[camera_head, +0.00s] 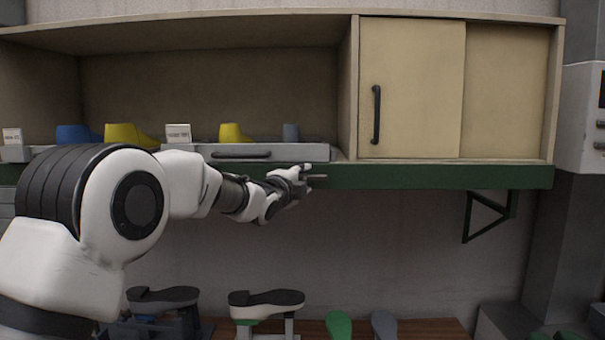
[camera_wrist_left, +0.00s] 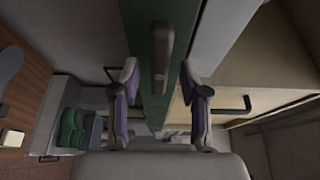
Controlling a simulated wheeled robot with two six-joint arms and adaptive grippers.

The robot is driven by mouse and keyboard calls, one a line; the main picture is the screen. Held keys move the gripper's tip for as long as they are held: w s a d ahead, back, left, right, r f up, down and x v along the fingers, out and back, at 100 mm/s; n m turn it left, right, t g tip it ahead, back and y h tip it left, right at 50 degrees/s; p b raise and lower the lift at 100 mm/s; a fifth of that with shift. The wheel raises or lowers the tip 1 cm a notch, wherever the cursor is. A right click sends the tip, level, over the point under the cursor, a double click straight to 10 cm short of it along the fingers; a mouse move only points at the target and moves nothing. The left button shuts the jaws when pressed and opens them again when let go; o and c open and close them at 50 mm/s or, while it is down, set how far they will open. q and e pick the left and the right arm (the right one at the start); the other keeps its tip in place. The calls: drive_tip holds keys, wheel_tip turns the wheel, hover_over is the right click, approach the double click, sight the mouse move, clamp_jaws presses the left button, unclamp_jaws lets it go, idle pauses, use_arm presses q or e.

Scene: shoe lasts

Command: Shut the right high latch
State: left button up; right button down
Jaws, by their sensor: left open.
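My left gripper (camera_head: 314,176) is open in front of the green beam (camera_head: 430,177) under the cabinet, just below the right end of the grey drawer (camera_head: 300,152). In the left wrist view, its two fingers (camera_wrist_left: 160,85) stand apart. A dark rounded bar (camera_wrist_left: 161,45) lies along the green beam (camera_wrist_left: 192,30) between and beyond them. It looks like a latch, but I cannot tell its state or whether a finger touches it. In the head view no latch can be made out on the beam; the gripper may hide it. My right gripper is not in view.
The cabinet's sliding door (camera_head: 415,90) has a black handle (camera_head: 376,115). Yellow and blue shoe lasts (camera_head: 125,134) sit on the shelf at left. A triangular bracket (camera_head: 490,215) hangs below the beam. Shoe lasts (camera_head: 265,300) stand on the bench below. Space between is free.

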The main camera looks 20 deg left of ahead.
use_arm(q)
drive_tip(key=shift+s+a, duration=0.15)
drive_tip(key=shift+a, duration=0.05)
clamp_jaws()
